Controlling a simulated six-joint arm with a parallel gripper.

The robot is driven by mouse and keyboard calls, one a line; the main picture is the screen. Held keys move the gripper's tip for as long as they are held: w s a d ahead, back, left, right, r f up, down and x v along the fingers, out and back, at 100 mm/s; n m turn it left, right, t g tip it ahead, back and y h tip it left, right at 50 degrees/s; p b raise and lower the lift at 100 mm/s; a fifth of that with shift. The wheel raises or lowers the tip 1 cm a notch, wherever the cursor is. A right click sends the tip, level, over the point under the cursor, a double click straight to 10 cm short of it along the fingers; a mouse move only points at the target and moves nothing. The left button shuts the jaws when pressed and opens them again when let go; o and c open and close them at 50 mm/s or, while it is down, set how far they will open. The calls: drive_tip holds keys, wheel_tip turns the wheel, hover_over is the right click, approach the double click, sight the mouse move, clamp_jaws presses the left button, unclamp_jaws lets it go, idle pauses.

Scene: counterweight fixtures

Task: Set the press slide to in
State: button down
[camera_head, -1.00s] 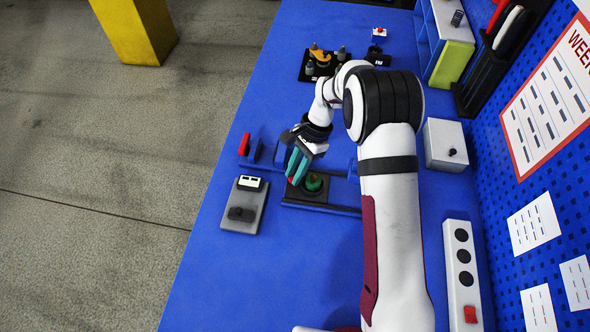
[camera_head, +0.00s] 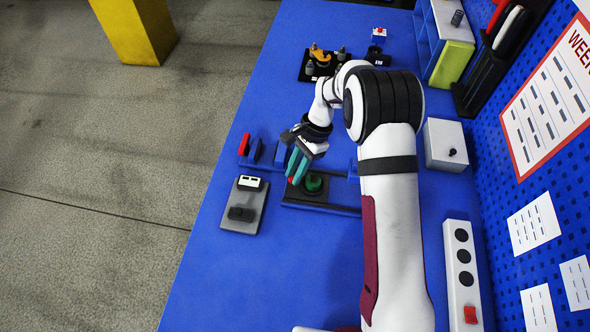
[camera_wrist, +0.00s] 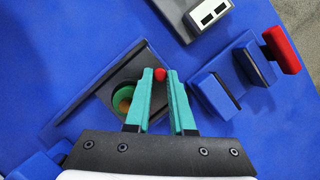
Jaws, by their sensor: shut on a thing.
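The press fixture on the blue bench has a dark plate (camera_head: 325,205) with a round green part (camera_head: 314,184) on it, beside blue rails. The wrist view shows the green ring (camera_wrist: 122,98) with an orange-brown centre, partly hidden by a finger. My gripper (camera_wrist: 160,80) has teal fingers closed around a small red knob (camera_wrist: 160,73) at their tips, beside the plate. What the knob is fixed to is hidden by the fingers. In the head view my gripper (camera_head: 295,172) points down just left of the green part.
A red-topped upright (camera_wrist: 282,50) and blue blocks (camera_wrist: 215,97) stand close to the right in the wrist view. A grey box with a white panel (camera_head: 243,205) lies front left. A white box (camera_head: 446,145) and a switch strip (camera_head: 462,275) are at right. The near bench is clear.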

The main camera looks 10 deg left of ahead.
sight(307, 178)
drive_tip(key=shift+d, duration=1.7)
drive_tip(key=c, duration=1.1)
unclamp_jaws()
drive_tip(key=shift+o, duration=0.2)
